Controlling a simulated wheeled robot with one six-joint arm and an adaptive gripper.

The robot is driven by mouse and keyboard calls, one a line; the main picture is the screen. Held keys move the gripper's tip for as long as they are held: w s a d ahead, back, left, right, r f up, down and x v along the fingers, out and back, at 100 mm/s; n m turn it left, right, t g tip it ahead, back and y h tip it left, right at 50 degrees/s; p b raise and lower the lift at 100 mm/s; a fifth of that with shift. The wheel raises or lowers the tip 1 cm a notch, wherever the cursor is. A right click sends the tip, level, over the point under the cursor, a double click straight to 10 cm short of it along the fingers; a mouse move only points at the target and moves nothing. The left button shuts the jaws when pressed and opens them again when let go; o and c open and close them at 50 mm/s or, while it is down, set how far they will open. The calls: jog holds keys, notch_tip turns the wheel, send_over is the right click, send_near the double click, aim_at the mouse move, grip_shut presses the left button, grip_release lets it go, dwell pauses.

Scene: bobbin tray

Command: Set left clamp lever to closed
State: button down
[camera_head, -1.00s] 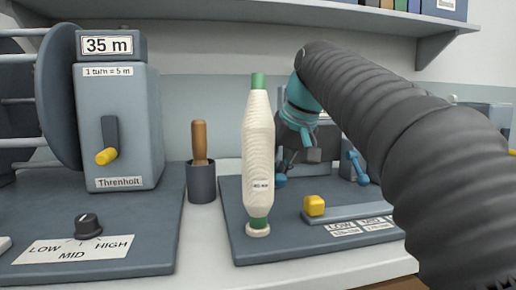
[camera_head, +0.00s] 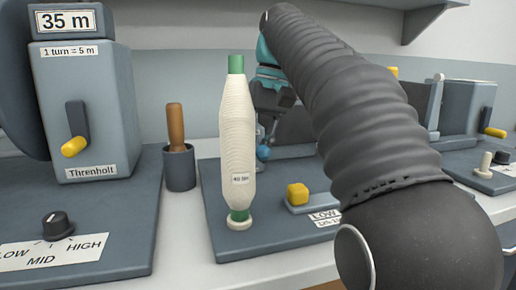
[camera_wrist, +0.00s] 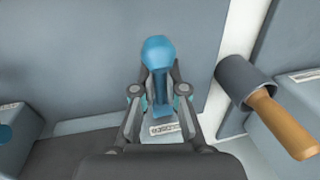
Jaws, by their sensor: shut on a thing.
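The left clamp lever is blue with a round knob. In the wrist view its knob (camera_wrist: 158,50) stands up between the fingers of my gripper (camera_wrist: 159,90), which are shut on the lever just below the knob. In the head view, the lever's blue knob (camera_head: 263,153) shows just right of the thread cone, at the dark clamp unit. My arm covers most of the unit and the fingers there. A second blue knob (camera_wrist: 5,132) shows at the left edge of the wrist view; in the head view it is hidden behind my arm.
A tall white thread cone (camera_head: 238,150) stands in front of the clamp unit. A dark cup with a wooden-handled tool (camera_head: 178,168) is to its left. A yellow slider knob (camera_head: 298,194) lies in front. A grey winder box (camera_head: 90,110) stands at the far left.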

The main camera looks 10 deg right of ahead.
jog(key=c, duration=1.2)
grip_release()
